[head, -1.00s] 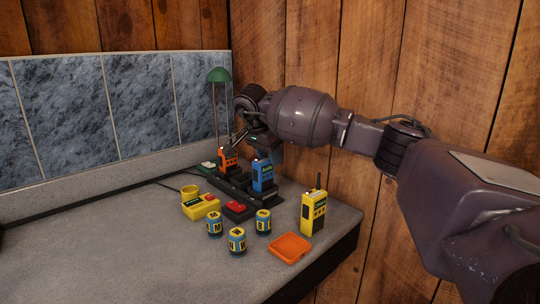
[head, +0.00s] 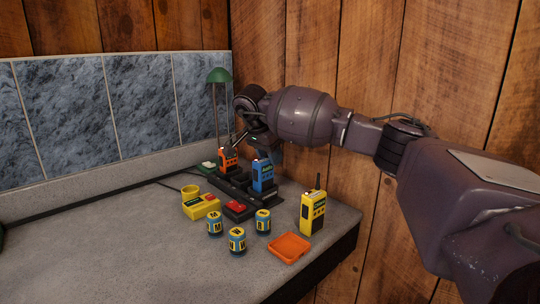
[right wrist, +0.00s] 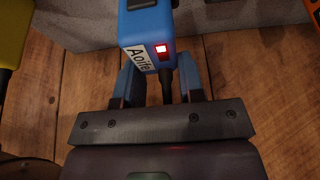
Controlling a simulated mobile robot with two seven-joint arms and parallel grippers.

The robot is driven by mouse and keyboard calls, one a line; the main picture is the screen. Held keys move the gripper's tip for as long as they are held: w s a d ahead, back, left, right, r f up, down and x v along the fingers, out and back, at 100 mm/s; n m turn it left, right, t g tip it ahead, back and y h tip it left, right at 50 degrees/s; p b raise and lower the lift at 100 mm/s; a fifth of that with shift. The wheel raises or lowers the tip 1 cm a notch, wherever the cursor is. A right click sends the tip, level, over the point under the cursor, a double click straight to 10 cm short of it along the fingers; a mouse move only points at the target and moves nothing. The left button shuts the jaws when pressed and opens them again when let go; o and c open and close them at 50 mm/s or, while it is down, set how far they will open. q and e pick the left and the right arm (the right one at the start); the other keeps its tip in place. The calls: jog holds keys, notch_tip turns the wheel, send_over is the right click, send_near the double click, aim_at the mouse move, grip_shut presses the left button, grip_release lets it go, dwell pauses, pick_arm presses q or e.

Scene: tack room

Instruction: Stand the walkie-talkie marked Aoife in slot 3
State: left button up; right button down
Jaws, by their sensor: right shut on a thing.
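The blue walkie-talkie (head: 262,176) stands upright at the near part of the dark charger rack (head: 231,186). I cannot tell its slot number or whether it is fully seated. In the right wrist view the blue walkie-talkie (right wrist: 146,22) shows a white label reading Aoife and a lit red window. My right gripper (head: 262,152) is at its top, and in the right wrist view the gripper (right wrist: 159,78) has its two fingers on either side of the top end, with the dark antenna between them. The gripper is shut on this walkie-talkie. My left gripper is not in view.
An orange walkie-talkie (head: 228,161) stands farther back in the rack. A yellow walkie-talkie (head: 313,213) stands apart at right, by an orange tray (head: 289,248). Several battery-like cans (head: 237,241) and a yellow device (head: 201,206) are in front.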

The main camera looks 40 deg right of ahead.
jog(key=shift+f, duration=0.15)
dwell(0.3)
jog(key=shift+f, duration=0.4)
jog(key=c, duration=1.1)
grip_release()
jog(key=shift+o, duration=0.4)
